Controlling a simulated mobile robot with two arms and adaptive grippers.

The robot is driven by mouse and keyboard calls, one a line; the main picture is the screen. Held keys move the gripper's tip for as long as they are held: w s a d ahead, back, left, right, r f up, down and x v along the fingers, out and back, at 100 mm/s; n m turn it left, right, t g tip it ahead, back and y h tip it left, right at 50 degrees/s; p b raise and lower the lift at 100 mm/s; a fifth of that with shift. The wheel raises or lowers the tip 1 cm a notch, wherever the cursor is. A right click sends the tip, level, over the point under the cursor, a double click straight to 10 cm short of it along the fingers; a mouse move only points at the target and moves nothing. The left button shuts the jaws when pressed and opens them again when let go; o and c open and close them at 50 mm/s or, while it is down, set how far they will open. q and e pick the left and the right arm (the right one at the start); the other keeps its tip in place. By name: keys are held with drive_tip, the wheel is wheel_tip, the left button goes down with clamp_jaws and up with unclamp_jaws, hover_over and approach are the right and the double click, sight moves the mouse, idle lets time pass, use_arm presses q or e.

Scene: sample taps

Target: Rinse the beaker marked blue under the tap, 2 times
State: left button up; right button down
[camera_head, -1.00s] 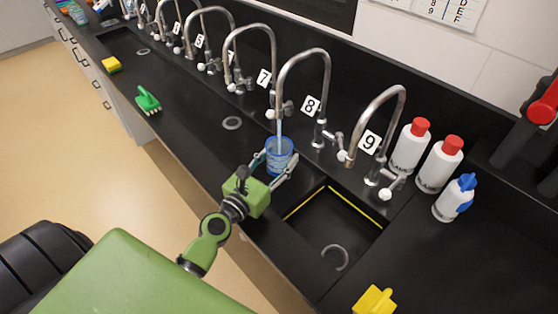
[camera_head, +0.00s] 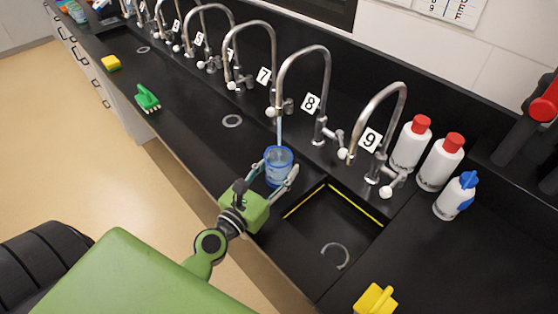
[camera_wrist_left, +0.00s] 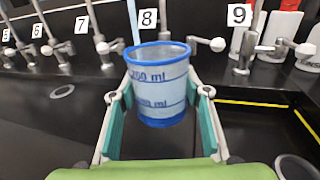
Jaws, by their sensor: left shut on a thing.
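A clear beaker with a blue rim and blue base (camera_head: 279,168) is held upright in my left gripper (camera_head: 275,171), over the counter beside the sink. The left wrist view shows the beaker (camera_wrist_left: 161,80) between the two fingers, with blue volume marks in ml. The tap by label 8 (camera_head: 327,75) has a thin water stream (camera_head: 280,131) falling from its spout. The stream meets the back of the beaker's rim in the picture; I cannot tell if it falls inside or behind. My right gripper is out of view.
A black sink basin with yellow edge strips (camera_head: 355,204) lies right of the gripper. Tap 9 (camera_head: 385,97) stands over it. White bottles (camera_head: 411,146) stand at the right. A green brush (camera_head: 147,98), yellow sponge (camera_head: 111,63) and yellow object (camera_head: 374,300) lie on the counter.

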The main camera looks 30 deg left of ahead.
use_arm(q)
drive_tip(key=s, duration=0.1)
drive_tip(key=s+d, duration=0.1)
drive_tip(key=shift+s+d, duration=0.1)
drive_tip(key=shift+s, duration=0.2)
drive_tip(key=s+d+r, duration=0.3)
drive_tip(key=s, duration=0.3)
drive_tip(key=shift+s+b, duration=0.15)
drive_tip(key=shift+b, duration=0.2)
drive_tip(key=shift+d, duration=0.1)
